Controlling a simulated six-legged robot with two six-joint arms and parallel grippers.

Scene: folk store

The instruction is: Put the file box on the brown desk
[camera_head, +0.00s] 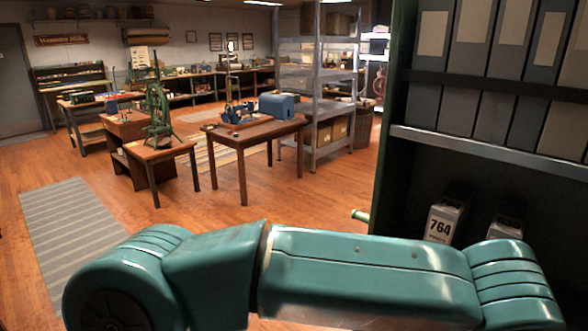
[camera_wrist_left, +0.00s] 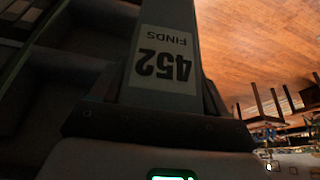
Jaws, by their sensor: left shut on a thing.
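In the left wrist view, a grey file box (camera_wrist_left: 166,62) with a white label reading "452 FINDS" appears upside down, right in front of the camera. My left gripper (camera_wrist_left: 158,128) is shut on it; the fingertips are hard to make out in the dark. In the head view my teal left arm crosses the bottom, and its gripper and the box are out of sight. A brown wooden desk (camera_head: 228,136) stands mid-room, bearing a blue box-like machine (camera_head: 277,106) and small tools. My right gripper is in neither view.
A dark shelf unit (camera_head: 480,146) at the right holds grey file boxes (camera_head: 491,40) above and a box labelled 764 (camera_head: 443,220) below. A smaller wooden table (camera_head: 160,149) with a green machine (camera_head: 158,110) stands left of the desk. Open floor (camera_head: 265,208) lies before them.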

